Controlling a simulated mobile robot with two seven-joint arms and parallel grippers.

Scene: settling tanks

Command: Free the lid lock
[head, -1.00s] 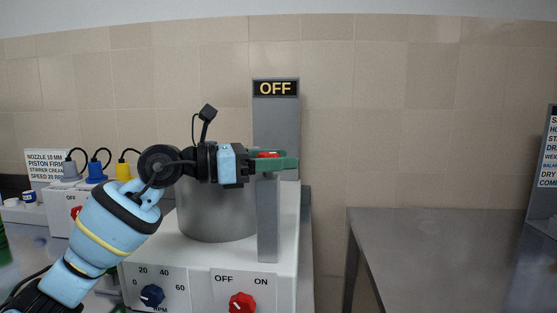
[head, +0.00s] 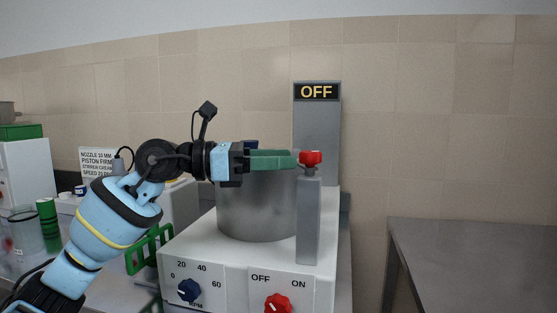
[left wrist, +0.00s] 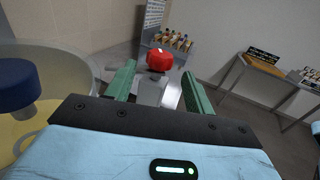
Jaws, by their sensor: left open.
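The lid lock shows as a red knob (head: 311,158) on top of a grey post (head: 309,222) at the front right of the grey pot (head: 255,215). My left gripper (head: 297,160) is open, with its green fingers level and pointing right at the knob, just short of it. In the left wrist view the red knob (left wrist: 160,60) stands beyond the open fingertips (left wrist: 160,78), in line with the gap between them. A blue lid handle (left wrist: 16,84) shows over the pot there. My right gripper is out of view.
The white machine base (head: 235,262) carries a blue speed dial (head: 188,290) and a red OFF/ON dial (head: 277,303). A column behind has a display (head: 317,92) reading OFF. A green rack (head: 148,248) stands left. A grey table (head: 470,245) at right is bare where visible.

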